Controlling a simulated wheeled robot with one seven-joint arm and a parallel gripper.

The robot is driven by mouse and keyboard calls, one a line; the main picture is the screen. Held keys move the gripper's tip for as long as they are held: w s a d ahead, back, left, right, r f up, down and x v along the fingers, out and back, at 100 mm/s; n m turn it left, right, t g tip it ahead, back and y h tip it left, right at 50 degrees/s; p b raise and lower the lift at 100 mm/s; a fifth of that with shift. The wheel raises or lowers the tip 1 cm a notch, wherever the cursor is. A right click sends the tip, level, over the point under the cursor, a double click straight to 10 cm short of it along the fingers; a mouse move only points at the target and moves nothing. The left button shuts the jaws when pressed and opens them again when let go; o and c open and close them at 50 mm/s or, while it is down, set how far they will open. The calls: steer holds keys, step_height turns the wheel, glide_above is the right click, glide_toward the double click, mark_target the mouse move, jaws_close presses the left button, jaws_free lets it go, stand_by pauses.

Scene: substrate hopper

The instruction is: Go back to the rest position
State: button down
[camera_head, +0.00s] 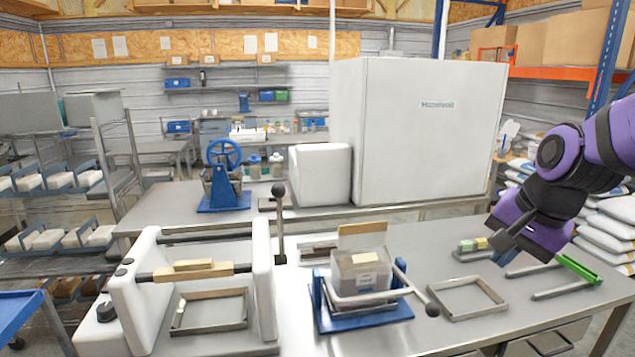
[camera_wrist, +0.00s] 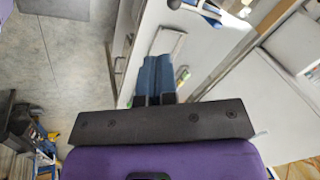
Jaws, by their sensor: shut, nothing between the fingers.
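My gripper (camera_head: 503,244) is at the right in the head view, at the end of my purple and black arm, above the right part of the steel table (camera_head: 400,250). In the wrist view, my gripper's two fingers (camera_wrist: 153,98) lie close side by side, shut with nothing between them.
A clear hopper box (camera_head: 360,272) stands on a blue base with a black-knobbed lever. A metal frame (camera_head: 470,297) and a green-handled tool (camera_head: 578,268) lie on the table. A white press (camera_head: 150,315) stands left. A large white cabinet (camera_head: 420,130) stands behind.

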steer(key=s+d+r+n+t+h, duration=0.1)
steer(key=s+r+n, duration=0.6)
steer(key=s, duration=0.5)
steer(key=shift+s+d+r+n, duration=0.2)
steer(key=shift+r+n, duration=0.15)
steer(key=shift+n, duration=0.65)
